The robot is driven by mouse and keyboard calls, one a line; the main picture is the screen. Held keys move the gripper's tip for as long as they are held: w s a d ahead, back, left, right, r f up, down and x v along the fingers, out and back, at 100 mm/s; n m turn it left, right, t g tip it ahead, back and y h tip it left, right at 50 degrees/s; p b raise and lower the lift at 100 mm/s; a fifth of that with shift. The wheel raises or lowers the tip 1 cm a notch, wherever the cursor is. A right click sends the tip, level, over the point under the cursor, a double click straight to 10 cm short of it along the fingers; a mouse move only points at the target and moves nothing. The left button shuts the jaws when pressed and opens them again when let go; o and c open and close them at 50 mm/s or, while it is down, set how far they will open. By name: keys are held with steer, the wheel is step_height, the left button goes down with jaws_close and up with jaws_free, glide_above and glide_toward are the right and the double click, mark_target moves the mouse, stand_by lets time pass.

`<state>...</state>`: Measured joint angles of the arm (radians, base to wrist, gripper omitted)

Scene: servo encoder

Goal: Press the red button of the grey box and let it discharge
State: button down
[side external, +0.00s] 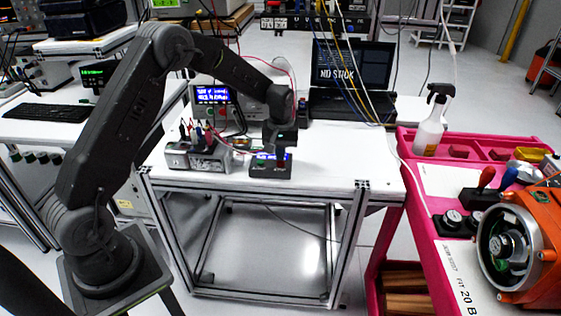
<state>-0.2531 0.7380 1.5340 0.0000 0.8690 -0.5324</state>
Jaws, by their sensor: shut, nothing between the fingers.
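A small dark grey box (270,170) sits near the front edge of the white table, with a lit blue strip and a green spot on it. My gripper (281,153) points down over the right part of this box, its fingers shut and empty. The fingertips are at or just above the top of the box; I cannot tell whether they touch. I cannot make out a red button, and the gripper hides part of the top. A lighter grey box (197,157) with several plugs and leads stands to its left.
A meter with a blue screen (212,95) and a laptop (350,75) stand behind. Cables hang over the table's back. A pink cart (415,215) with a spray bottle (432,125) and an orange machine (530,250) is at right. The table's front right is clear.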

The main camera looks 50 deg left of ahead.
steer(key=shift+f, duration=0.4)
steer(key=shift+f, duration=0.3)
stand_by(0.6)
steer(key=shift+r, duration=1)
step_height(320, 180, up, 8)
steer(key=shift+f, duration=0.2)
stand_by(0.5)
step_height(320, 180, up, 8)
